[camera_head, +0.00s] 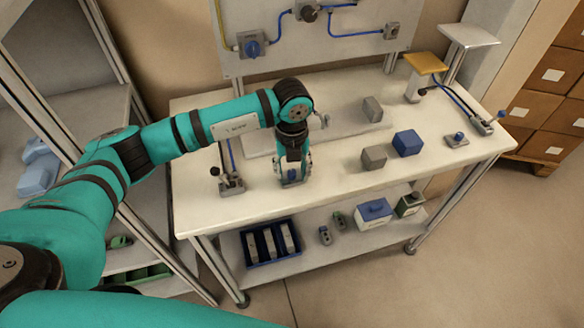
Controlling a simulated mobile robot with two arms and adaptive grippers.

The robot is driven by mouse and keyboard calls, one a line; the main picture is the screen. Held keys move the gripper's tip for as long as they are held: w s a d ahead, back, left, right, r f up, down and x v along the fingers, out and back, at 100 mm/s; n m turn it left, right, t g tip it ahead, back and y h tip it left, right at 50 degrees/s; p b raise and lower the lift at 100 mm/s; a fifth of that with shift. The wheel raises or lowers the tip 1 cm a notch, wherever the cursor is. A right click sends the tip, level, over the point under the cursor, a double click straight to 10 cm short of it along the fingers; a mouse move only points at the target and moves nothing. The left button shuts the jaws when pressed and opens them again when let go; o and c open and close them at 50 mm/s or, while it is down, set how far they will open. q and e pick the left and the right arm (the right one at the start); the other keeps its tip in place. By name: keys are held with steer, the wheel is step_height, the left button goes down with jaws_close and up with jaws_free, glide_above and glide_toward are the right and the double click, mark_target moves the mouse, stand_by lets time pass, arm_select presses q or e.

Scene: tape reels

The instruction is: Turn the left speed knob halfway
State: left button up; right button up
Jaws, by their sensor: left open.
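The left speed knob (291,176) is a small blue knob on a grey base near the front left of the white workbench. My left gripper (293,170) points down at it from above, with its open fingers at either side of the knob. The fingers hide much of the knob, and I cannot tell whether they touch it. A similar blue knob (458,136) on a grey base sits at the right of the bench. My right gripper is out of view.
A lever box (231,185) stands left of my gripper. Grey blocks (373,157) and a blue block (407,143) sit to its right. A yellow-topped stand (425,63) is at the back right. The lower shelf holds a blue bin (246,250) and boxes.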

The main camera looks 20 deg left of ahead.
mark_target(292, 172)
arm_select(q)
step_height(292, 172, up, 12)
stand_by(0.6)
steer(key=shift+f, duration=0.1)
